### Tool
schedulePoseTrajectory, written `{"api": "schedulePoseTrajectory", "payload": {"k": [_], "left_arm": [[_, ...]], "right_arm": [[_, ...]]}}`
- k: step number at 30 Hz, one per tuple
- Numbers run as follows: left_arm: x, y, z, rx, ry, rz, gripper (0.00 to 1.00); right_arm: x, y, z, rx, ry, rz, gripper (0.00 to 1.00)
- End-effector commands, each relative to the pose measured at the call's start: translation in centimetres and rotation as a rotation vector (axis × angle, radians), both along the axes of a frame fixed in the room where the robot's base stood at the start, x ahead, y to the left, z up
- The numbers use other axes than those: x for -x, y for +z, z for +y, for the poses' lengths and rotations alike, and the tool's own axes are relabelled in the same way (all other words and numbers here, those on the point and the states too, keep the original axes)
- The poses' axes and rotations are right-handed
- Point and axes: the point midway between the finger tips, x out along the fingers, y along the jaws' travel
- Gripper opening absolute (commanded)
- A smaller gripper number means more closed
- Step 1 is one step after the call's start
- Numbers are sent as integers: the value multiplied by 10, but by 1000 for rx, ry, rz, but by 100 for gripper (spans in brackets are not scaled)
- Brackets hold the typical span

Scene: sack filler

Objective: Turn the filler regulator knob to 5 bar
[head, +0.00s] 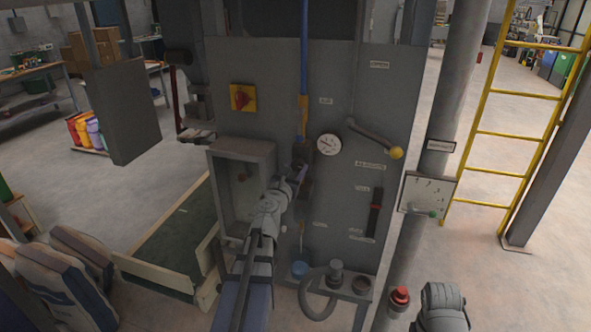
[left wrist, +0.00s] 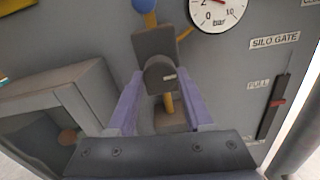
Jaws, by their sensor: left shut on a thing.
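The filler regulator (head: 301,148) is a dark body on the grey panel, below a blue air line. Its knob (left wrist: 161,76) is a dark grey cylinder with a small light mark on its front, seen in the left wrist view. My left gripper (left wrist: 165,100) is shut on the knob, one purple finger on each side; its arm reaches up to the regulator in the head view. The round white pressure gauge (head: 329,145) is right of the regulator. It also shows in the left wrist view (left wrist: 219,12), cut off at the top, and its exact reading is unclear.
An open grey box (head: 228,150) stands out from the panel left of my arm. A lever with a yellow ball (head: 396,153) and a slot with a red-marked slider (head: 376,212) are on the right. A red-yellow switch (head: 243,98) is at upper left.

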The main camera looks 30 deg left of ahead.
Motion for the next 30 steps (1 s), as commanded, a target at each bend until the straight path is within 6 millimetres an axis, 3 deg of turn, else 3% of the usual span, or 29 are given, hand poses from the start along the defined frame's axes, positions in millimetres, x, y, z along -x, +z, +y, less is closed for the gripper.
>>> {"api": "schedulePoseTrajectory", "payload": {"k": [11,30], "left_arm": [[0,0,0,-107,-1,26,0],[1,1,1,-677,-1,162,0]], "right_arm": [[0,1,0,0,0,0,50],[0,5,0,0,0,0,50]]}}
